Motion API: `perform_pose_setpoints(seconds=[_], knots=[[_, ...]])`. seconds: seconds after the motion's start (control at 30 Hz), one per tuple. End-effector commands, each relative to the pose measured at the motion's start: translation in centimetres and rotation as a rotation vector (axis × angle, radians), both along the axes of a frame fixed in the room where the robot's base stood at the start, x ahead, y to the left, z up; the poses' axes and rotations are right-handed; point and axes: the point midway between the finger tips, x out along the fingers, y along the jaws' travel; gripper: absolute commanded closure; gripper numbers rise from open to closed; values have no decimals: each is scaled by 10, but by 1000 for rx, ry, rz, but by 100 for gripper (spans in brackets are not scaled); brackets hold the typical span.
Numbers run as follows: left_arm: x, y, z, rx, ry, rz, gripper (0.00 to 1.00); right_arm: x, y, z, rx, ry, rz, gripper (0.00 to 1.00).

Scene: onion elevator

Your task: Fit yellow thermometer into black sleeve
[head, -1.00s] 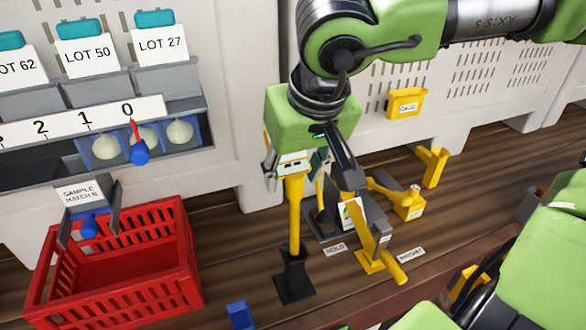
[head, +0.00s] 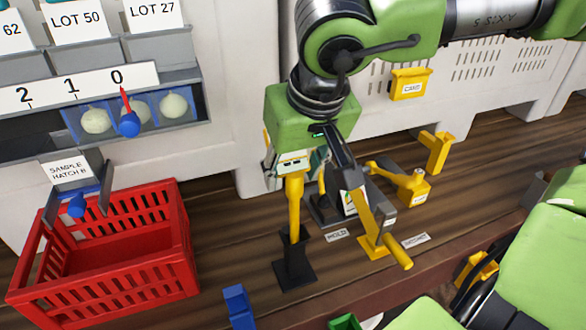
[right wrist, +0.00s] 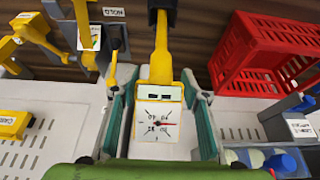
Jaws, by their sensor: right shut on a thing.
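The yellow thermometer (head: 294,205) is held upright in my right gripper (head: 289,172). In the right wrist view its square dial (right wrist: 158,125) sits between the two fingers of the right gripper (right wrist: 159,95), and its stem runs away from the camera. The black sleeve (head: 294,262) stands on a flat foot on the wooden floor, directly below the gripper. The stem's lower end meets the sleeve's top. It appears to be inside the mouth, but the depth is hidden. The sleeve also shows at the top of the right wrist view (right wrist: 161,14). My left gripper is not in view.
A red crate (head: 180,275) stands left of the sleeve. A yellow lever fixture (head: 370,225) stands close on the right, with a yellow bottle-like block (head: 413,188) behind it. A blue block (head: 238,305) lies in front. A white panelled wall (head: 225,110) rises behind.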

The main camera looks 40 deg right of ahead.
Motion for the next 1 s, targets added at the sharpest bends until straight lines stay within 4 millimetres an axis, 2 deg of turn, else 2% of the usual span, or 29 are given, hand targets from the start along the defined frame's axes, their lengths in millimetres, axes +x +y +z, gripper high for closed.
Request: perform_pose_setpoints(seconds=[1.0], knots=[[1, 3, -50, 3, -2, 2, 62, 0, 0, -53, 0, -1, 0, 98]])
